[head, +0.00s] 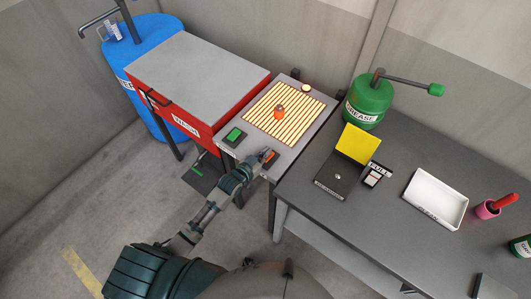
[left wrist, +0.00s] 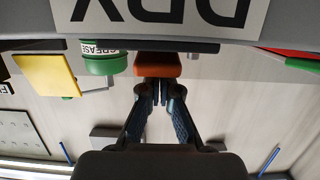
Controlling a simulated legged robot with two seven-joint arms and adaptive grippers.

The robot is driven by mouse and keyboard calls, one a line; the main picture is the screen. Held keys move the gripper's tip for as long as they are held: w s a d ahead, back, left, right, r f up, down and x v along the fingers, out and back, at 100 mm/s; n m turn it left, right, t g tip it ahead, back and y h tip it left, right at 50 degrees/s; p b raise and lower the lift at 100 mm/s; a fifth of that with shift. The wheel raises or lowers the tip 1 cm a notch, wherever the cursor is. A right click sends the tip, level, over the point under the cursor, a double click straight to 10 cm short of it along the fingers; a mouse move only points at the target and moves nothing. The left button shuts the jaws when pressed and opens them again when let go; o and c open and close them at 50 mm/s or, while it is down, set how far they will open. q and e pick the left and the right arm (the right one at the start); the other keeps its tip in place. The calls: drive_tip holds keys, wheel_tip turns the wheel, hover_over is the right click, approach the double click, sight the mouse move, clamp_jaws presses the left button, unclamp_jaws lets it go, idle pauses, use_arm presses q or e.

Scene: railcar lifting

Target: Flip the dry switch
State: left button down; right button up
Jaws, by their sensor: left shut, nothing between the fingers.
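My right gripper is out of view.
A green switch (head: 234,136) sits left on the panel, by a red washer (head: 206,75). An orange part (head: 280,112) stands on the glowing striped grille (head: 263,100). Right is a dark table (head: 391,158) with a green grease can (head: 369,102) and white tray (head: 436,197).

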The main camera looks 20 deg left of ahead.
use_arm(q)
drive_tip(key=r+p, duration=0.2)
drive_tip(key=r, duration=0.1)
drive_tip(key=r+p, duration=0.1)
drive_tip(key=p, duration=0.1)
drive_tip(key=shift+w+r, duration=0.25)
drive_tip(key=shift+w, duration=0.1)
drive_tip(key=b+v, duration=0.1)
drive_tip(key=v, duration=0.9)
drive_tip(key=shift+r, duration=0.3)
drive_tip(key=shift+w+d, duration=0.1)
drive_tip(key=shift+d, duration=0.1)
